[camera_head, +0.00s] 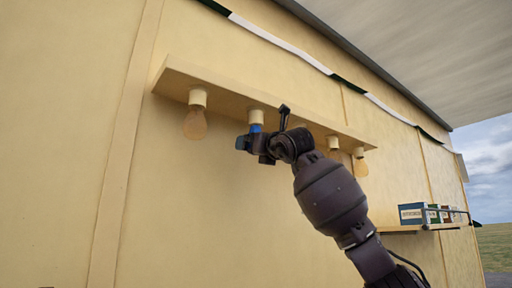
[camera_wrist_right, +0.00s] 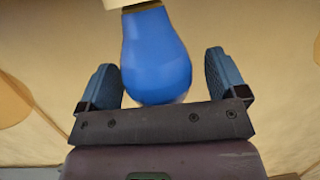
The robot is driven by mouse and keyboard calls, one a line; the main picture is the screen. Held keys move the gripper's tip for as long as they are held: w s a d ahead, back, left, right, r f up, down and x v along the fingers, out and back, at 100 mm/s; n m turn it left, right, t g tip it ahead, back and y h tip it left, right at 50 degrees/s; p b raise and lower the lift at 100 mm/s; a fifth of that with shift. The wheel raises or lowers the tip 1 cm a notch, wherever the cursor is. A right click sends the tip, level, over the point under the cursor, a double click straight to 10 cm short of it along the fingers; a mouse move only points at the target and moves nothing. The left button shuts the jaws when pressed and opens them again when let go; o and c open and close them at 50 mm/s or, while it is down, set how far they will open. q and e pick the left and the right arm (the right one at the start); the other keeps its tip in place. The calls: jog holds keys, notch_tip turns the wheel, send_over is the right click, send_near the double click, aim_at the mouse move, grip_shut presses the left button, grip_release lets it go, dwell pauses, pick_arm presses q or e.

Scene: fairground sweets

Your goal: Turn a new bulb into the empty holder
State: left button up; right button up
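A blue bulb (camera_head: 256,128) hangs upright under a cream holder (camera_head: 256,116) on the wall board. In the right wrist view the blue bulb (camera_wrist_right: 156,55) has a thin brass band at its neck, right under the holder (camera_wrist_right: 118,3). I cannot tell how deep it sits. My right gripper (camera_wrist_right: 163,85) is open, its two blue fingers on either side of the bulb with a gap on each side. In the head view the right gripper (camera_head: 252,142) is just below the bulb, partly hiding it. My left gripper is not in view.
Amber bulbs hang from the same board (camera_head: 225,98): one at the left (camera_head: 195,124), others at the right (camera_head: 334,146) (camera_head: 360,166). My arm hides part of the row. A shelf (camera_head: 408,228) with small boxes (camera_head: 412,213) is at lower right.

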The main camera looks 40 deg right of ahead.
dwell(0.3)
jog(key=shift+s+a+f, duration=0.1)
jog(key=shift+s, duration=0.2)
pick_arm(q)
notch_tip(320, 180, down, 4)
jog(key=b, duration=0.3)
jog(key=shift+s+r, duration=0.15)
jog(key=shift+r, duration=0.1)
pick_arm(e)
jog(key=v, duration=1)
jog(key=shift+s, duration=0.1)
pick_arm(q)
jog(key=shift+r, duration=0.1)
pick_arm(e)
jog(key=shift+f, duration=0.1)
